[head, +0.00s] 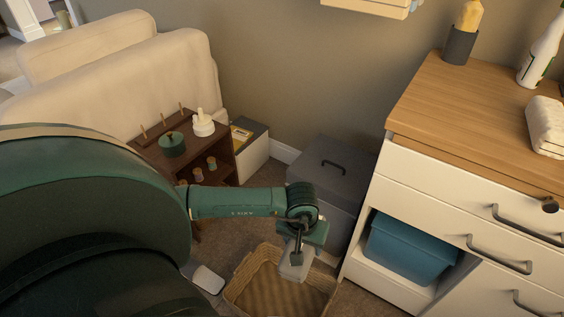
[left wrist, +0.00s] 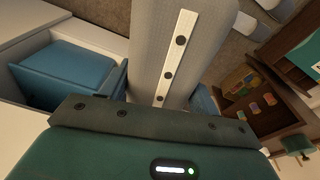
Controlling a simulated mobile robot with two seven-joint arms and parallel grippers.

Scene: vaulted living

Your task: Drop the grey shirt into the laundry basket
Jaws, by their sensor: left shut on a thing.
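The grey shirt (head: 292,270) hangs from my left gripper (head: 297,256), which is shut on it. In the left wrist view the shirt (left wrist: 143,48) shows as a grey cloth with a white buttoned strip, beyond the dark edge of the gripper. The laundry basket (head: 256,262) is a tan wicker box, open at the top, on the carpet at the bottom of the head view. The gripper and shirt appear over its right part; the height between shirt and basket is hard to tell. My right gripper is not in view.
A white drawer unit with a wooden top (head: 460,85) stands right of the basket, with a blue bin (head: 408,248) in its open bay. A grey lidded box (head: 335,170) stands behind. A dark wooden shelf (head: 150,155) and cream sofa (head: 130,80) are left.

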